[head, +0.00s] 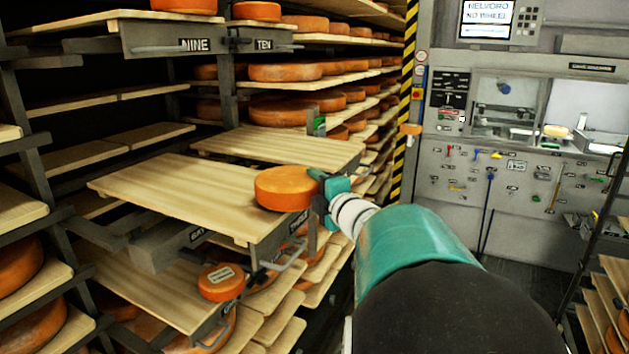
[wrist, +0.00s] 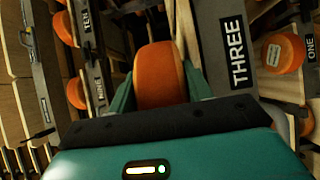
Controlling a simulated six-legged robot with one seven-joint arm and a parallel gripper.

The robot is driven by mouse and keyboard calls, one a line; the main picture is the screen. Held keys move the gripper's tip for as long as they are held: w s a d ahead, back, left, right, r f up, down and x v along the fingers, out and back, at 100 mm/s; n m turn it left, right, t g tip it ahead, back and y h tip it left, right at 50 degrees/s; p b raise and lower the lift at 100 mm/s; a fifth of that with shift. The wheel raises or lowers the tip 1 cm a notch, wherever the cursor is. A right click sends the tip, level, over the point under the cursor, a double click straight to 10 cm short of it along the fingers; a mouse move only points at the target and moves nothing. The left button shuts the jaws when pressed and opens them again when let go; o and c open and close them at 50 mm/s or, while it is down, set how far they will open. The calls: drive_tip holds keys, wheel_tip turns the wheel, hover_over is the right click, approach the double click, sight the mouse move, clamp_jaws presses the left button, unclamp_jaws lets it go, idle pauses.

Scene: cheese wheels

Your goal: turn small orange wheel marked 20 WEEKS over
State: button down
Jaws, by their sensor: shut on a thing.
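An orange wheel (head: 287,188) sits at the front right corner of a pulled-out board, flat side up, with no label showing on its top. My gripper (head: 318,190) is at its right edge. In the wrist view the orange wheel (wrist: 160,76) stands between my two teal fingers, which are shut on it. A smaller orange wheel (head: 221,282) with a pale label on top lies on a lower pulled-out board; the label is too small to read. It seems to show in the wrist view as well (wrist: 284,50). Which wheel is marked 20 WEEKS I cannot read.
The upper pulled-out board (head: 165,190) is bare to the left of the held wheel. Shelves with several more wheels (head: 285,72) stand behind. A grey machine panel (head: 500,190) is at the right, past a striped post (head: 404,110).

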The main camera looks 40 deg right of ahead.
drive_tip(key=shift+f, duration=0.2)
drive_tip(key=shift+w+f, duration=0.1)
drive_tip(key=shift+f, duration=0.2)
idle(0.6)
drive_tip(key=c, duration=0.7)
unclamp_jaws()
drive_tip(key=shift+o, duration=0.7)
drive_tip(key=shift+f, duration=0.25)
drive_tip(key=v, duration=1.3)
drive_tip(key=shift+s, duration=0.4)
